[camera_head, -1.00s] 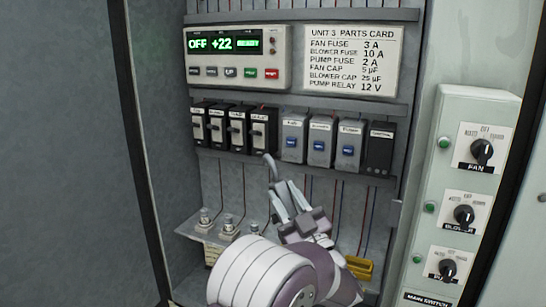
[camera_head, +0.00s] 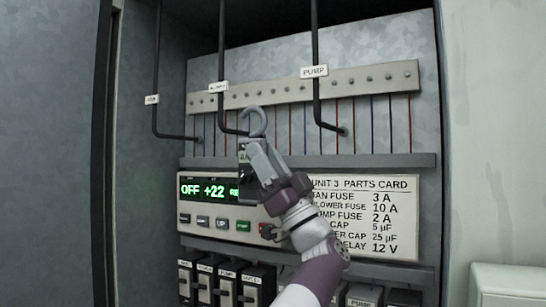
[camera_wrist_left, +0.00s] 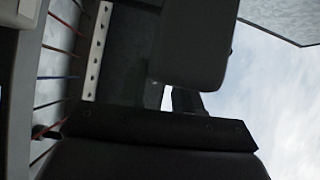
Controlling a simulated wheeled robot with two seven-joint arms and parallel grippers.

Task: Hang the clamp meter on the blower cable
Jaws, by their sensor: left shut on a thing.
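My left gripper (camera_head: 262,163) is shut on the clamp meter (camera_head: 244,157), a dark body with a green display and an open grey hook on top. Gripper fingers hide much of its body. In the head view the hook overlaps the lower bend of the blower cable (camera_head: 221,50), the middle black cable, whose small white tag is partly blurred. I cannot tell whether the hook touches the cable or is in front of it. In the left wrist view large dark shapes fill the middle, and I cannot tell the meter from the fingers. My right gripper is out of view.
The pump cable (camera_head: 316,40) hangs to the right and another tagged cable (camera_head: 156,60) to the left. A terminal strip (camera_head: 380,82) with thin wires is behind. Below are the display panel (camera_head: 190,205), the parts card (camera_head: 390,225) and black breakers (camera_head: 228,285).

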